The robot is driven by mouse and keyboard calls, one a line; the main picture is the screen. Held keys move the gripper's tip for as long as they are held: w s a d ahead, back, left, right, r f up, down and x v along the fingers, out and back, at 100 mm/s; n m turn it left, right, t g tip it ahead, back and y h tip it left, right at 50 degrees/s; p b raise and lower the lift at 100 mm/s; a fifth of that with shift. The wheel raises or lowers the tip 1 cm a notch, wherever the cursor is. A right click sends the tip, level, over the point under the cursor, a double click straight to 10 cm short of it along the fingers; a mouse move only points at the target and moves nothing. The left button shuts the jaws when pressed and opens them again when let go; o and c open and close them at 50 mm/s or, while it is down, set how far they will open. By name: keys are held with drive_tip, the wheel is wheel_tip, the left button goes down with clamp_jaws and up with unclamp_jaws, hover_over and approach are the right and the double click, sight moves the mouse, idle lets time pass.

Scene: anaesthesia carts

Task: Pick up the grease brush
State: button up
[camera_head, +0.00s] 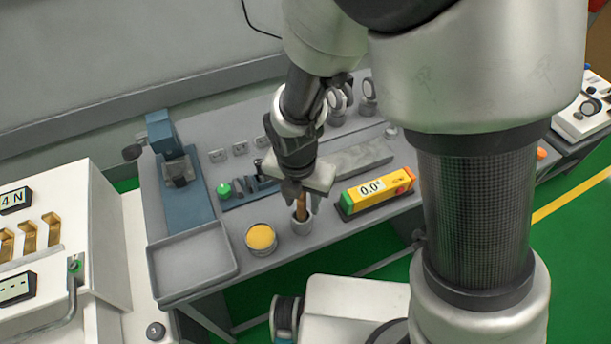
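The grease brush (301,208) stands upright in a small grey cup (302,226) near the front edge of the workbench. Only its brown handle shows; its lower end is hidden in the cup. My gripper (303,199) points down over the cup. Its two dark fingertips are spread, one to the left and one to the right of the handle. The fingers look apart from the handle, though contact is hard to judge at this size. The upper end of the handle is hidden by my gripper.
A tin of yellow grease (261,251) stands left of the cup. A yellow digital level (376,190) lies to the right. A blue vise (172,160) and an empty shallow tray (193,262) are at the left. A grey bar (362,157) lies behind my gripper.

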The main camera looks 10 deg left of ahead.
clamp_jaws()
drive_tip(key=shift+r, duration=0.15)
